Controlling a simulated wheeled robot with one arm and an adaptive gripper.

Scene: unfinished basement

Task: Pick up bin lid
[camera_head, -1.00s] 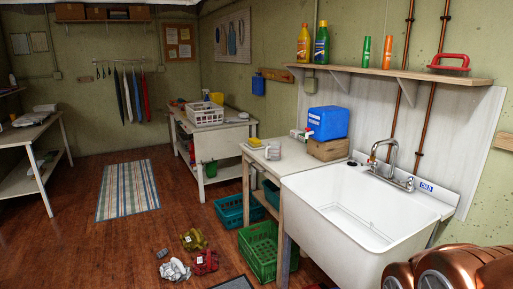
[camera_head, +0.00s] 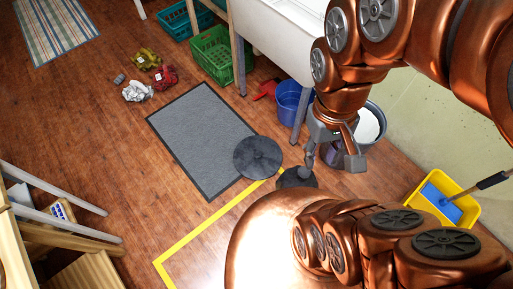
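A dark grey round disc (camera_head: 258,157), which looks like the bin lid, lies flat at the right edge of the grey mat, partly over the wooden floor. My gripper (camera_head: 333,162) hangs to the right of the disc, apart from it, with its fingers spread and nothing seen between them. A second dark round thing (camera_head: 297,180) is just below and left of the gripper, partly hidden by my body; I cannot tell what it is. An open round bin (camera_head: 370,122) with a pale inside stands behind my gripper, partly hidden by my arm.
A grey mat (camera_head: 195,135) lies on the floor. A blue bucket (camera_head: 292,103) and a red item (camera_head: 265,90) are near the sink legs. A yellow mop bucket (camera_head: 464,212) stands at right. Yellow floor tape (camera_head: 215,228) crosses open floor. Wooden furniture (camera_head: 45,240) is at lower left.

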